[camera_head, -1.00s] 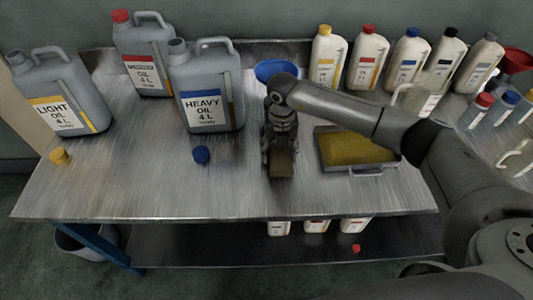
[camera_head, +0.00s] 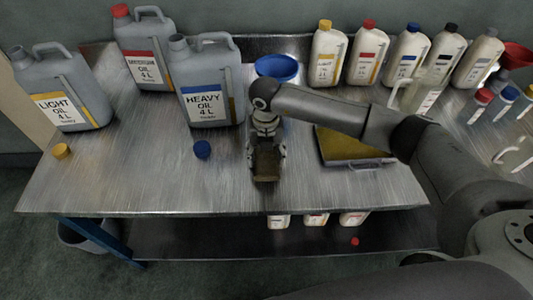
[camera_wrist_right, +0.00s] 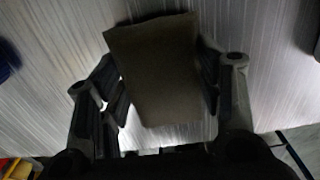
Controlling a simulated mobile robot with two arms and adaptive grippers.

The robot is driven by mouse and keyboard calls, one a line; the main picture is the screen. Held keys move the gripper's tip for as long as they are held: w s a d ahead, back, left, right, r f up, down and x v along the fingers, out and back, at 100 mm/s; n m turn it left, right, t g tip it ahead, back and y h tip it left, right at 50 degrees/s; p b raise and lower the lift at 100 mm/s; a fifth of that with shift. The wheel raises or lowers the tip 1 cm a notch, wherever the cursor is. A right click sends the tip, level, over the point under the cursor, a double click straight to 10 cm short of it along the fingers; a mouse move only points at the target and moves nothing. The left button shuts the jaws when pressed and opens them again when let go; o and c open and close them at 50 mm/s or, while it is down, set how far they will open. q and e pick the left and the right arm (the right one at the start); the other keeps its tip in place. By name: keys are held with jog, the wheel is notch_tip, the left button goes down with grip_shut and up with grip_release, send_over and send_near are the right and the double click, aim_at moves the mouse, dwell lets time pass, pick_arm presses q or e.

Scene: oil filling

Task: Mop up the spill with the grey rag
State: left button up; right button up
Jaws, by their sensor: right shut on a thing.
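The rag (camera_head: 265,165) is a dark grey-brown folded piece, held at the front middle of the metal table. My right gripper (camera_head: 266,152) is shut on it, with one finger on each side. In the right wrist view the rag (camera_wrist_right: 160,75) fills the space between the fingers, over the brushed metal top. I cannot tell whether it touches the table. I cannot make out a spill on the bare metal; the area under the rag and gripper is hidden. My left gripper is not in view.
A tray with a yellow surface (camera_head: 345,148) lies right of the gripper, partly behind my arm. A blue cap (camera_head: 202,149) lies to the left. Large grey oil cans, including heavy oil (camera_head: 211,90), stand behind left. A blue funnel (camera_head: 277,68) and several white bottles stand at the back.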

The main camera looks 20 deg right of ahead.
notch_tip(320, 180, up, 7)
jog(key=p, duration=0.4)
jog(key=shift+f, duration=0.15)
jog(key=shift+s+d+r+n, duration=0.1)
jog(key=shift+r+n, duration=0.15)
jog(key=shift+n, duration=0.35)
jog(key=shift+s+r+n, duration=0.1)
jog(key=shift+r+n, duration=0.1)
jog(key=shift+n, duration=0.4)
jog(key=s+d+r+m, duration=0.1)
jog(key=s+r+m, duration=0.4)
jog(key=m, duration=1.2)
jog(key=s+d+r+m, duration=0.2)
jog(key=s+r+m, duration=0.3)
jog(key=m, duration=1.3)
jog(key=s, duration=0.4)
jog(key=shift+s+d+r, duration=0.15)
jog(key=shift+d+r, duration=0.15)
jog(key=shift+r, duration=0.1)
